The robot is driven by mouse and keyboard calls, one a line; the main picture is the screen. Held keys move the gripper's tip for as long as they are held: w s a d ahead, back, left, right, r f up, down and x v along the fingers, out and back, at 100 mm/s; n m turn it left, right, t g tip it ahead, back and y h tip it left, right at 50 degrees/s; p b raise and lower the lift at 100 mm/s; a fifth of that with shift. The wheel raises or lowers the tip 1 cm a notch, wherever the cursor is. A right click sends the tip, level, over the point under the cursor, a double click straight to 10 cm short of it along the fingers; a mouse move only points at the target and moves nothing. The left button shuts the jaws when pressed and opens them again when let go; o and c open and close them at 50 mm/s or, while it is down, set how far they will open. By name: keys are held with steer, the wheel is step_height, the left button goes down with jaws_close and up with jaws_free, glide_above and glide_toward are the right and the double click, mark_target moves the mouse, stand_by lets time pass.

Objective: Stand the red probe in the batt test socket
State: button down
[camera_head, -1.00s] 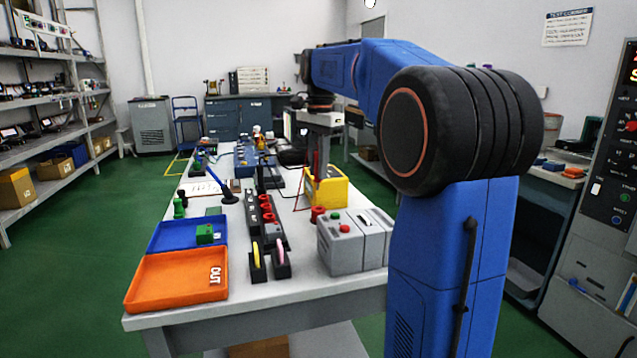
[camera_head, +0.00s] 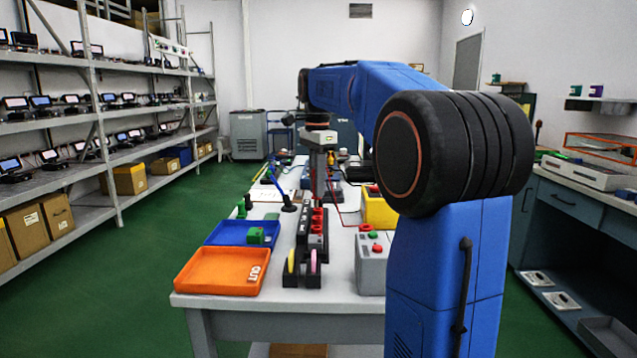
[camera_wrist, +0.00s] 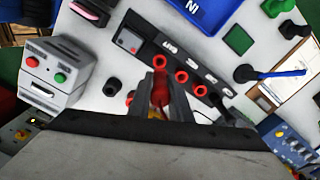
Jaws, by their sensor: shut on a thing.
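My gripper (camera_wrist: 160,110) is shut on the red probe (camera_wrist: 160,88), which points down toward the table in the wrist view.
A grey box with red and green buttons (camera_head: 371,262) and a yellow box (camera_head: 379,210) stand right of the strip. An orange tray (camera_head: 215,272) and a blue tray (camera_head: 235,234) lie left. Stands with yellow and pink discs (camera_head: 301,275) are at the near end.

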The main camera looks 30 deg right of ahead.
mark_target(317, 201)
steer(key=shift+f, duration=2.55)
steer(key=shift+f, duration=1.7)
steer(key=c, duration=1.5)
jaws_free()
steer(key=shift+c, duration=0.2)
step_height(317, 201, up, 17)
steer(key=shift+f, duration=0.1)
steer(key=shift+r, duration=0.3)
steer(key=shift+s, duration=0.1)
